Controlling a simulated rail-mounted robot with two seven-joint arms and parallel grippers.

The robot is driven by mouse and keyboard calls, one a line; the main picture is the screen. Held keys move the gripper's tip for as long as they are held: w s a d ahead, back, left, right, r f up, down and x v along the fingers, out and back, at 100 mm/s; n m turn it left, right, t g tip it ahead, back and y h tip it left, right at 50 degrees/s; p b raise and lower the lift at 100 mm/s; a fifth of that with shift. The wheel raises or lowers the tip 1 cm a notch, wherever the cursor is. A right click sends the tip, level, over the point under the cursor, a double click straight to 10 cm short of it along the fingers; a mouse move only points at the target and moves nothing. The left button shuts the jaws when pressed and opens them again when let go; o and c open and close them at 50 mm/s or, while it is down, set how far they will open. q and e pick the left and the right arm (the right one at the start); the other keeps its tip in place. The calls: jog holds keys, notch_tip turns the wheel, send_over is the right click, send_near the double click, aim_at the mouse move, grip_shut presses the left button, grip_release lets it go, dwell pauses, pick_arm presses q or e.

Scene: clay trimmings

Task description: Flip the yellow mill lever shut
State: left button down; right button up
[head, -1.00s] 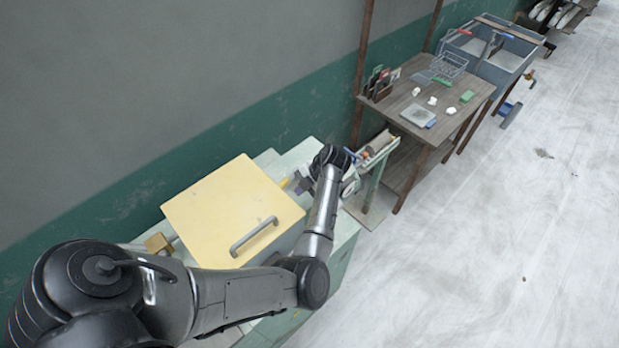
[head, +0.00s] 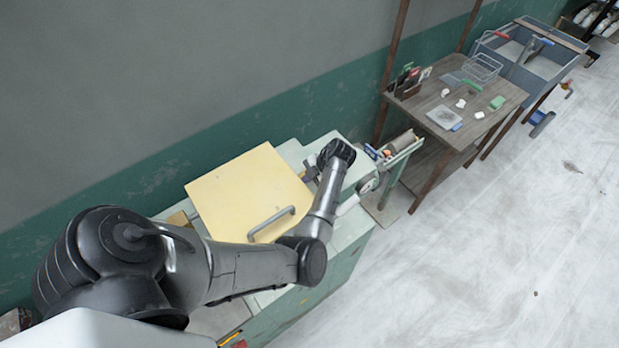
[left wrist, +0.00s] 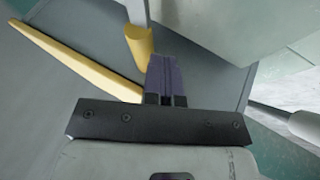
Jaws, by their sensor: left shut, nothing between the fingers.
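A grey bar with a yellow end (left wrist: 138,45), which looks like the mill lever, comes down from the top in the left wrist view. My left gripper (left wrist: 165,78) is shut and empty, its dark fingertips just right of and below that yellow end. A small gap or light contact cannot be told apart. In the head view my left wrist hides most of the gripper and the lever beside the pale green machine (head: 335,258). The machine's large yellow lid (head: 235,192) lies left of the wrist. My right gripper is out of view.
A long yellow edge (left wrist: 75,58) runs left of the fingers in the left wrist view. The lid has a grey handle (head: 271,222). A wooden table (head: 428,100) with small items stands beyond the machine.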

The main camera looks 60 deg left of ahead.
pick_arm(q)
jog(key=shift+s+a+m, duration=0.2)
jog(key=shift+s+m, duration=0.05)
jog(key=shift+m, duration=0.15)
